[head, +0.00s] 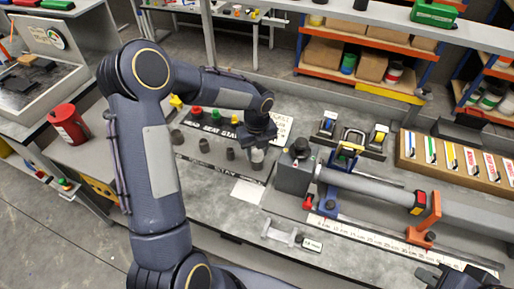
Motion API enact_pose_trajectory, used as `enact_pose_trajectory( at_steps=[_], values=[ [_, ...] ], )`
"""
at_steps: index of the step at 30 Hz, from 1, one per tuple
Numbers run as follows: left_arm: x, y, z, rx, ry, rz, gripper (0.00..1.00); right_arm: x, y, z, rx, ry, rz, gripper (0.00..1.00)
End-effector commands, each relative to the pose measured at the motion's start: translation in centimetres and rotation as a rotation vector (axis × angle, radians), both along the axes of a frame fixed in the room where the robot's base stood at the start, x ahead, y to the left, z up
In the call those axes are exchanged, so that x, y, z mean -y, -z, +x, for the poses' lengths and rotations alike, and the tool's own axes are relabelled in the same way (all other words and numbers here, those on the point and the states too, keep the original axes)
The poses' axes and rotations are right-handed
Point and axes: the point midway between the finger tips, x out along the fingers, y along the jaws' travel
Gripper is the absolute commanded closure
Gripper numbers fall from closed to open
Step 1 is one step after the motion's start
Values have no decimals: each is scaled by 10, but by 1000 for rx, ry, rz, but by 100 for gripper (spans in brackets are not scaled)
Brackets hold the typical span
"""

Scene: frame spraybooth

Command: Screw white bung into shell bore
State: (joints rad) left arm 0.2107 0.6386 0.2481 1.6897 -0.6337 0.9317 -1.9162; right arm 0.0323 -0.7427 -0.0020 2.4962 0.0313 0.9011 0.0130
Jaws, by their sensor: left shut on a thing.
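My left gripper (258,141) reaches down over the rack board at the middle of the bench. It is shut on a small pale, whitish piece, apparently the white bung (257,155), just under its fingers. I cannot tell whether the bung touches the board. A long grey tube, apparently the shell (372,190), lies on the bench to the right, between a grey block (294,172) and an orange stand (428,218). Its bore opening cannot be made out. A dark part of my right gripper (455,279) shows at the bottom right corner; its fingers are not clear.
The rack board (205,155) also holds yellow, red and green knobs and several grey pegs. A ruler strip (385,240) runs along the bench front. Padlock-like blocks (352,138) and a box of labelled cards (455,163) stand behind the tube. A red can (68,124) stands left.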

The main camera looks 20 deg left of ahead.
Motion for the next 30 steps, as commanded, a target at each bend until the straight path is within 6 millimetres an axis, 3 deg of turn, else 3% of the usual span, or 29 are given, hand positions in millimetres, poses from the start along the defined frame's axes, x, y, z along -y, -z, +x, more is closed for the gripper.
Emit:
enact_pose_trajectory(
  at_steps=[6, 15, 25, 26, 27, 30],
  values=[
    [-2, -1, 2, 6, 20, 3, 86, 0, -2, 0, 0, 0, 0, 100],
    [-2, 0, 2, 5, 380, 3, 86, 0, -4, 0, 0, 0, 0, 100],
    [-2, 0, 2, 5, 394, 5, 86, 0, -4, 0, 0, 0, 0, 100],
    [-2, 0, 2, 5, 394, 4, 58, 0, -4, 0, 0, 0, 0, 100],
    [-2, 0, 2, 5, 394, 4, 53, 0, -4, 0, 0, 0, 0, 100],
    [-2, 0, 1, 3, 394, 3, 51, 0, -4, 0, 0, 0, 0, 100]
  ],
)
